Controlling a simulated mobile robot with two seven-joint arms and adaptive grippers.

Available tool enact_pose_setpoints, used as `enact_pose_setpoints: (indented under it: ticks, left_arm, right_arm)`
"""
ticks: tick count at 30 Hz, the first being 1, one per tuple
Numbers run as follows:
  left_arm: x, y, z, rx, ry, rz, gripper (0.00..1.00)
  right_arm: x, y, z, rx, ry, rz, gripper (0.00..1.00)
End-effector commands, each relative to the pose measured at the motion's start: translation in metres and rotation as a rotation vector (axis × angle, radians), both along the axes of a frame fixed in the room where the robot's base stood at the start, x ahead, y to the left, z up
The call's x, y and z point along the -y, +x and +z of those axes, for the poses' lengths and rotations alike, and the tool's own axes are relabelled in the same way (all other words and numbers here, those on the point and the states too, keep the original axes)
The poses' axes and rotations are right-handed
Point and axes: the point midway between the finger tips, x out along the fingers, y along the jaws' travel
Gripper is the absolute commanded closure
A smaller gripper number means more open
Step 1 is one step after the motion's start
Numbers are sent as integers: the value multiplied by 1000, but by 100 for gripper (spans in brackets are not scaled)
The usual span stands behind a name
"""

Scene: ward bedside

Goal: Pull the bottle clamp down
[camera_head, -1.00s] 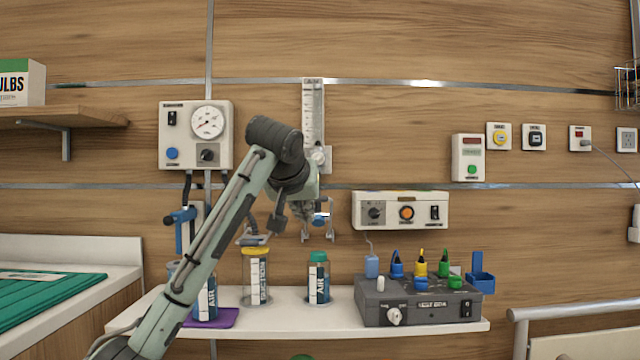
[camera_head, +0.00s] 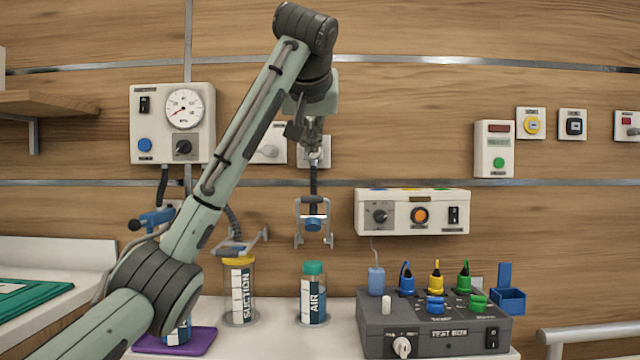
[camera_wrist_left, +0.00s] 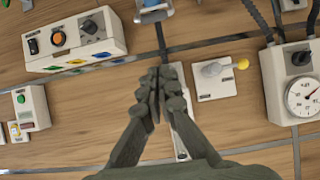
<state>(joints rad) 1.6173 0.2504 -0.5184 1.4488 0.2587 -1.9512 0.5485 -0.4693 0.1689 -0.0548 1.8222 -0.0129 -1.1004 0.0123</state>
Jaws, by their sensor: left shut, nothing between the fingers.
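The bottle clamp (camera_head: 298,222) is a grey metal frame with a blue part, hanging below a dark hose on the wall, above the green-capped AIR bottle (camera_head: 312,298). It stands clear above the bottle's cap. My left gripper (camera_head: 314,154) is above the clamp, pointing at the wall. In the wrist view the left gripper (camera_wrist_left: 158,78) is shut and empty, its fingertips over the flowmeter and hose; part of the clamp (camera_wrist_left: 153,12) shows at the top edge. My arm hides most of the flowmeter in the head view. My right gripper is out of view.
A yellow-capped SUCTION bottle (camera_head: 240,292) stands left under another clamp (camera_head: 236,247). A control box (camera_head: 412,212) is on the wall to the right, above a grey test box (camera_head: 434,330). A gauge panel (camera_head: 172,122) is at the left.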

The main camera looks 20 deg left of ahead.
Motion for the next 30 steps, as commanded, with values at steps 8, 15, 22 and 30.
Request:
enact_pose_setpoints:
  ticks: [8,15,22,30]
  left_arm:
    - [0,-1,3,2,0,1,100]
    - [-2,5,0,1,0,2,100]
    - [-12,36,-19,-3,0,4,100]
    - [-25,84,-47,-2,0,4,100]
  right_arm:
    - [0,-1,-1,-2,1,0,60]
    - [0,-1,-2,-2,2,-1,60]
    - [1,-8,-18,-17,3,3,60]
    - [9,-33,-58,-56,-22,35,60]
